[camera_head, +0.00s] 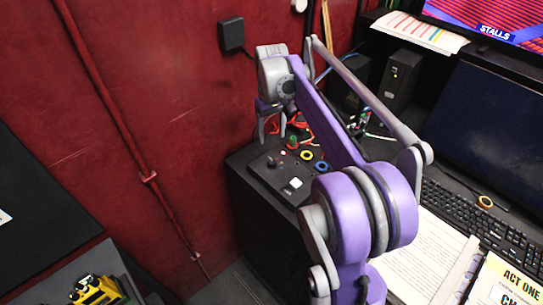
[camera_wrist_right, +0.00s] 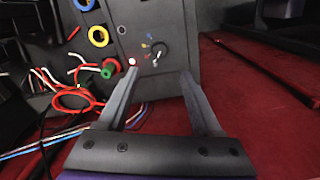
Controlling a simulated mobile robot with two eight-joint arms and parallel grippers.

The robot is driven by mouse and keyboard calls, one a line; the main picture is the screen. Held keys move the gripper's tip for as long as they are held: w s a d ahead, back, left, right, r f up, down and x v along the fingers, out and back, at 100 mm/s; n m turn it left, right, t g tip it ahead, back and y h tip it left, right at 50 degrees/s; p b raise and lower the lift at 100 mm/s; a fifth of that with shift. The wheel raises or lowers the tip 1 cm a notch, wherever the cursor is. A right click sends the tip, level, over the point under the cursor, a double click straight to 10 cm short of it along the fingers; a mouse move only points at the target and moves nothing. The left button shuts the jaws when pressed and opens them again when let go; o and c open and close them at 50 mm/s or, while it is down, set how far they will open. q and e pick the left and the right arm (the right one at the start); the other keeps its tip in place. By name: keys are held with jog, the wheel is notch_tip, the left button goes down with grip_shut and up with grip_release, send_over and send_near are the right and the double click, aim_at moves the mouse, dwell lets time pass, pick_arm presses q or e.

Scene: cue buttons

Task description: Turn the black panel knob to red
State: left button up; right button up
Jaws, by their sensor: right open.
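The black panel (camera_wrist_right: 180,20) fills the upper middle of the wrist view, with a round black knob (camera_wrist_right: 161,50) on it. Small coloured marks, among them yellow, blue and a reddish one, sit beside the knob. A pale pointer shows on the knob, but I cannot tell surely which mark it faces. A small lit lamp (camera_wrist_right: 132,62) is near it. In the head view the panel (camera_head: 262,178) lies on the desk corner. My right gripper (camera_wrist_right: 160,74) is open and empty, its fingertips pointing towards the knob, apparently apart from it. It also shows in the head view (camera_head: 271,138). My left gripper is out of view.
Blue and yellow rings (camera_wrist_right: 98,36), a green-and-red plug (camera_wrist_right: 110,68) and loose cables (camera_wrist_right: 75,97) lie beside the panel. The red wall (camera_head: 150,120) is close to the left of the desk. A keyboard (camera_head: 480,225) and papers (camera_head: 425,255) are to the right.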

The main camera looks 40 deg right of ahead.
aim_at(272, 161)
jog(key=f, duration=1)
jog(key=shift+s+f, duration=0.2)
jog(key=shift+f, duration=0.05)
grip_shut()
